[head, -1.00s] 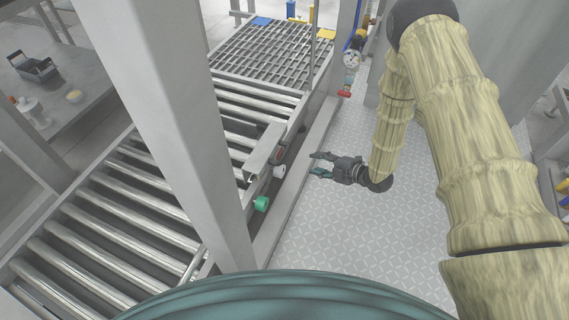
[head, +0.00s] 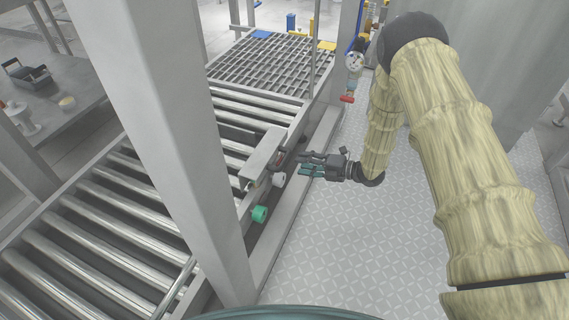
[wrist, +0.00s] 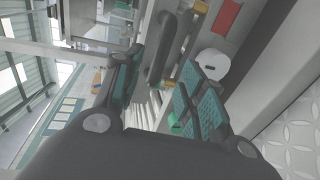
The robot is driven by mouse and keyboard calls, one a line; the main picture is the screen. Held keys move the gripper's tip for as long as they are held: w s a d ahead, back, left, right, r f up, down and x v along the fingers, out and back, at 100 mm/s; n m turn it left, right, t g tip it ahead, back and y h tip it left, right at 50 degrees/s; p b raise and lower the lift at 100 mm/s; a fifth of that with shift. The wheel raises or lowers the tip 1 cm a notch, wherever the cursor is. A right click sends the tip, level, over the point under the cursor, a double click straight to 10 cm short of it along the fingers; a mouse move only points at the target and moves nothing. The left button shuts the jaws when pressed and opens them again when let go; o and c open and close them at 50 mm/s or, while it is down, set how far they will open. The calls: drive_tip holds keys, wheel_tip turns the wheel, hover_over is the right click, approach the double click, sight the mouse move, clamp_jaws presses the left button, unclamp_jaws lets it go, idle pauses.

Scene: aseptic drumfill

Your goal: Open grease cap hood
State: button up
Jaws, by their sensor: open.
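I cannot tell for certain which part is the grease cap hood. On the conveyor's side rail is a group of small fittings: a white round cap (head: 279,179), a green knob (head: 259,213) and a small red part (head: 279,156). My gripper (head: 304,164) is open and empty, just right of these fittings. In the wrist view, my gripper (wrist: 158,92) has its teal-padded fingers spread, with a dark curved bar (wrist: 161,52) showing between them. The white cap (wrist: 212,64) is beyond the right finger, with a red plate (wrist: 228,17) above it. No contact is visible.
A grey angled cover (head: 263,155) stands on the rail beside the rollers (head: 110,215). A grey post (head: 170,130) blocks part of the view. A gauge (head: 354,62) and a red valve handle (head: 347,99) are farther back. The patterned floor (head: 330,240) is clear.

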sight(284, 161)
drive_tip(key=b+x, duration=0.3)
drive_tip(key=x, duration=0.5)
drive_tip(key=shift+w+a, duration=0.1)
clamp_jaws()
